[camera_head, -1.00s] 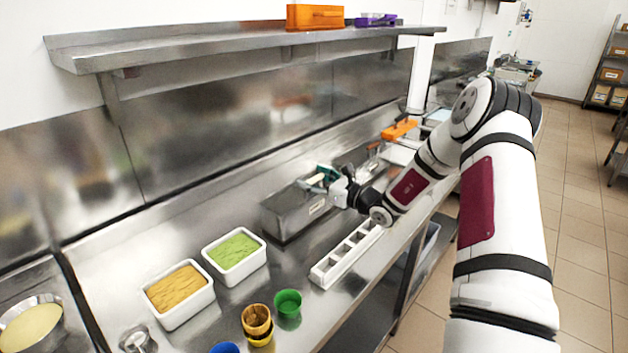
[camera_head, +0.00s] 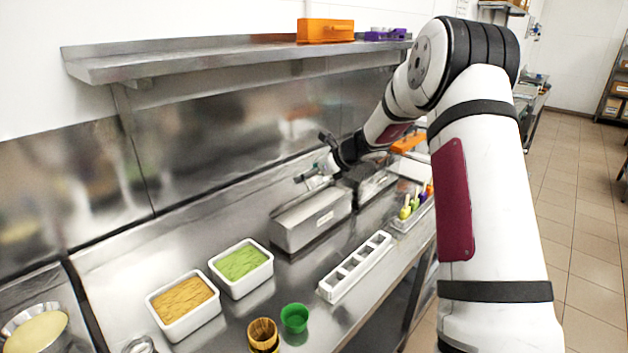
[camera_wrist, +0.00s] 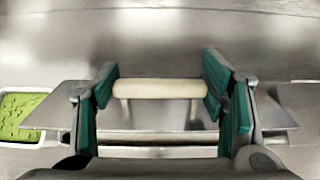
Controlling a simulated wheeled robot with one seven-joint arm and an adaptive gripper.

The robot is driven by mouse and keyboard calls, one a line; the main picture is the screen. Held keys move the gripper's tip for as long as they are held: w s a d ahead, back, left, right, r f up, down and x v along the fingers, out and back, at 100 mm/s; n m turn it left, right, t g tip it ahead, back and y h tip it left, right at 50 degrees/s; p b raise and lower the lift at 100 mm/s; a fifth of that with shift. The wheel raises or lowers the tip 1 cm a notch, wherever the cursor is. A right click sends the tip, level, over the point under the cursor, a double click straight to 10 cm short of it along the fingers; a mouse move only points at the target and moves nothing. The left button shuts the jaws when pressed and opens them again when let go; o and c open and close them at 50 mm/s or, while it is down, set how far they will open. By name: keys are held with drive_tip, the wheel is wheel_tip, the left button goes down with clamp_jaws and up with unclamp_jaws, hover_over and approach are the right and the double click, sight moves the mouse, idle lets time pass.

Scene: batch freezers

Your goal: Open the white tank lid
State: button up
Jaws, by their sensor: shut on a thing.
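A cream bar handle (camera_wrist: 158,88) on short posts spans between my fingers in the wrist view, above a grey metal lid surface (camera_wrist: 275,112). My gripper (camera_head: 308,176) is over the rear part of the tank in the head view. It also shows in the wrist view (camera_wrist: 160,95), its teal finger pads at both ends of the handle, shut on it. How far the lid is raised or tilted I cannot tell.
Tubs of orange-brown food (camera_head: 182,302) and green food (camera_head: 241,265) stand left of the tank. A white compartment tray (camera_head: 355,267) lies in front, near a green cup (camera_head: 294,317). A steel shelf (camera_head: 230,55) hangs above the counter.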

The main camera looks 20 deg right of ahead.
drive_tip(key=shift+w+a+r+g+h+b, duration=0.15)
drive_tip(key=shift+w+a+g+h+b, duration=0.1)
drive_tip(key=shift+w+g+b, duration=0.35)
drive_tip(key=shift+w+a+r+g+h+b, duration=0.15)
drive_tip(key=shift+w+a+g+h+b, duration=0.1)
drive_tip(key=shift+w+g+b, duration=0.3)
drive_tip(key=shift+w+a+g+h+b, duration=0.3)
drive_tip(key=shift+w+g+b, duration=0.6)
drive_tip(key=shift+b, duration=0.2)
drive_tip(key=shift+w+b, duration=0.2)
drive_tip(key=shift+b, duration=0.25)
drive_tip(key=shift+w+a+f+b, duration=0.1)
drive_tip(key=shift+w+a+b, duration=0.2)
drive_tip(key=shift+w+b, duration=0.3)
drive_tip(key=shift+w+a+f+b, duration=0.15)
drive_tip(key=shift+w+a+b, duration=0.15)
drive_tip(key=shift+w+b, duration=0.3)
drive_tip(key=shift+w+a+f+b, duration=0.1)
drive_tip(key=shift+w+a+b, duration=0.2)
drive_tip(key=shift+w+b, duration=0.3)
drive_tip(key=shift+w, duration=0.15)
drive_tip(key=o, duration=1.7)
drive_tip(key=shift+f, duration=0.1)
